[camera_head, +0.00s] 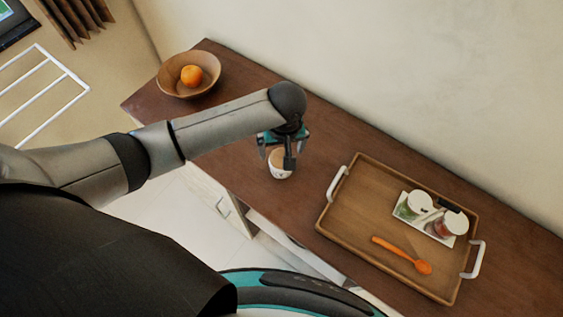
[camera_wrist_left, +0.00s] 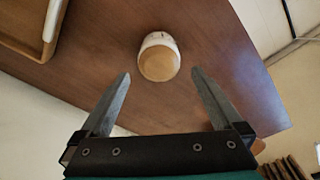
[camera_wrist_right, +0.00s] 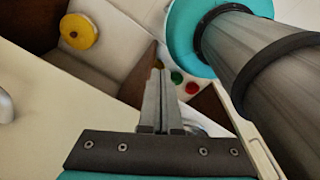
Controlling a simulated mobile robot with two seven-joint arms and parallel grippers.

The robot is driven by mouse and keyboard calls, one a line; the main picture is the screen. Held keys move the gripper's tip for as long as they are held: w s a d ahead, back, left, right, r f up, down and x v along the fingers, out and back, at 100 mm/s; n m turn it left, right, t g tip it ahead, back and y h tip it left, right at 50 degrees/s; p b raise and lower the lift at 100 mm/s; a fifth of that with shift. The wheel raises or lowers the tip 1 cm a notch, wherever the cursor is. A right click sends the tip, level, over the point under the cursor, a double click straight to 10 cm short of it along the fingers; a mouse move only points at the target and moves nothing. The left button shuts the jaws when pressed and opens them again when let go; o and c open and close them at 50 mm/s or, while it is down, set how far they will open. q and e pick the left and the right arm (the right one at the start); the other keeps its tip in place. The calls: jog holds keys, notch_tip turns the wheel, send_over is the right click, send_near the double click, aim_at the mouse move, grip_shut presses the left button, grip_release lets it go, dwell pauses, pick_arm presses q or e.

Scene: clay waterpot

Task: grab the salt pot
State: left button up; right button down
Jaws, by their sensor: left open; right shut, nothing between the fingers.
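A small white pot with a tan, wood-like top stands upright on the brown counter, in the head view (camera_head: 281,168) and the left wrist view (camera_wrist_left: 158,60); I take it as the salt pot. My left gripper (camera_head: 276,156) is open at the pot and partly covers it in the head view. In the left wrist view its fingers (camera_wrist_left: 161,74) are spread wide and empty, with the pot just beyond and between the tips. I cannot tell whether they touch it. My right gripper (camera_wrist_right: 158,72) is shut and empty, away from the pot.
A wooden tray (camera_head: 349,222) with white handles stands to the right, holding two white-lidded jars in a white holder (camera_head: 406,212) and an orange spoon (camera_head: 400,253). A wooden bowl (camera_head: 172,83) with an orange fruit (camera_head: 192,75) is at the far left. Counter between bowl and pot is clear.

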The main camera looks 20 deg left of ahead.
aim_at(281, 157)
pick_arm(q)
jog(key=shift+w+a+f+b, duration=0.1)
jog(key=shift+w+f+b, duration=0.1)
jog(key=shift+f, duration=1)
jog(key=shift+w+a+f+b, duration=0.1)
jog(key=shift+f+b, duration=0.05)
jog(key=shift+f, duration=1)
jog(key=shift+w+f+b, duration=0.15)
jog(key=shift+f+b, duration=0.05)
jog(key=shift+f, duration=1)
jog(key=c, duration=1.4)
jog(key=shift+c, duration=0.2)
jog(key=shift+r, duration=0.15)
